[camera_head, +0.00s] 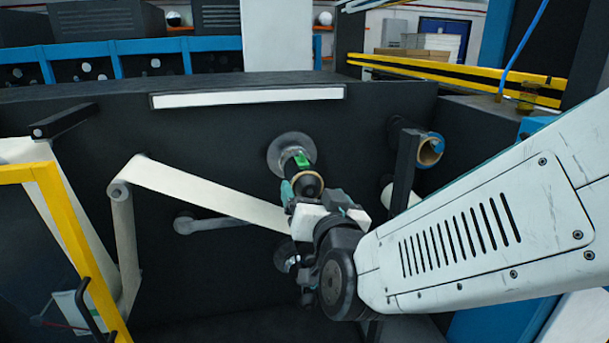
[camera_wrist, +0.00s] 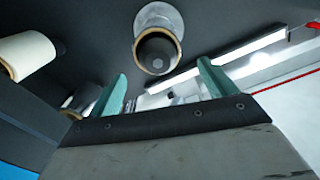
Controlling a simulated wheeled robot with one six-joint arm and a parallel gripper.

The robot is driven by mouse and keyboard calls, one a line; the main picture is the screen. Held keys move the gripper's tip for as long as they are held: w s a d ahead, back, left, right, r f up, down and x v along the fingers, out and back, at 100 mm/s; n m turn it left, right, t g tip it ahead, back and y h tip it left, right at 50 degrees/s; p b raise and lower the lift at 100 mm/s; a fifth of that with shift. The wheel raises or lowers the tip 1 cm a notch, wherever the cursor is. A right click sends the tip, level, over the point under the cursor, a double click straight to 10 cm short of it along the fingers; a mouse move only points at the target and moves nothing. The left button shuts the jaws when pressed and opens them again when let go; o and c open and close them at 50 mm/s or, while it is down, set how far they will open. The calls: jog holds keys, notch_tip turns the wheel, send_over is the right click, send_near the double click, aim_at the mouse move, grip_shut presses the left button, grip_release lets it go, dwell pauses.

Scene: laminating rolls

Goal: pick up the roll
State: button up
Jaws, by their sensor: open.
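A roll with a brown cardboard rim (camera_head: 308,181) sits on a dark spindle that sticks out of the machine's dark panel. In the wrist view its round end (camera_wrist: 158,54) faces me, with a dark hub in the middle and a pale disc behind. My gripper (camera_wrist: 161,70) is open, with one teal finger on each side below the roll's end. The roll appears just beyond the fingertips, roughly centred between them; I cannot tell if anything touches. In the head view my gripper (camera_head: 298,195) is at the spindle's near end and partly hides it.
A brown core (camera_head: 430,151) sits on another spindle to the right, beside a dark bracket (camera_head: 405,165). A pale web (camera_head: 205,190) runs from a roller on the left towards the spindle. A yellow frame (camera_head: 75,235) stands at the left front.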

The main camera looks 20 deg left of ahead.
aim_at(307, 178)
jog(key=x, duration=0.7)
jog(key=shift+w, duration=0.25)
jog(key=shift+c, duration=0.3)
jog(key=c, duration=1)
